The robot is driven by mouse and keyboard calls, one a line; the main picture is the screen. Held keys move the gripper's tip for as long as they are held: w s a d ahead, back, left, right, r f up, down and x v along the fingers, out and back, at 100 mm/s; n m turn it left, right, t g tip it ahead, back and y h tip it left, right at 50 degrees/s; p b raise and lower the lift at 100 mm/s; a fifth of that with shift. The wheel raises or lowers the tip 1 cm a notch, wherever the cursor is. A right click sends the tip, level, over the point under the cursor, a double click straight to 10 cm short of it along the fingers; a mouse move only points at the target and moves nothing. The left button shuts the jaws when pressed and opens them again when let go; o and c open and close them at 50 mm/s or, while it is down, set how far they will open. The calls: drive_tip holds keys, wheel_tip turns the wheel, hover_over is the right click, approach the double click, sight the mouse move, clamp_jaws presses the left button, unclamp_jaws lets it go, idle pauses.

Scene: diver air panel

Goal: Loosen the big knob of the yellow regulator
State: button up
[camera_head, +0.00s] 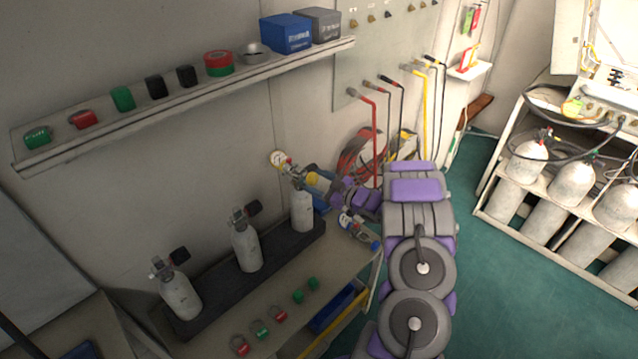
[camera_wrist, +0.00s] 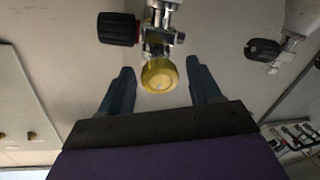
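The yellow regulator's big knob (camera_wrist: 160,76) is round and shows in the middle of the wrist view, below a metal valve body (camera_wrist: 160,38). In the head view the yellow knob (camera_head: 317,181) is partly hidden by my gripper, at the top of the rightmost white cylinder (camera_head: 302,212). My gripper (camera_wrist: 160,67) is open, with one blue finger on each side of the knob. Gaps show between the knob and both fingers. A round gauge (camera_head: 278,158) sits up and left of the knob.
A black valve knob (camera_wrist: 118,28) is close to my left fingertip in the wrist view. Two more cylinders (camera_head: 246,248) (camera_head: 180,296) stand in the dark rack. Hoses (camera_head: 365,160) hang on the wall behind.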

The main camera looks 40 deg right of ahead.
drive_tip(key=shift+o, duration=0.5)
drive_tip(key=shift+s, duration=0.1)
drive_tip(key=shift+s+d, duration=0.15)
drive_tip(key=shift+s, duration=0.1)
drive_tip(key=p+v, duration=0.2)
drive_tip(key=v, duration=1.4)
drive_tip(key=shift+s, duration=0.35)
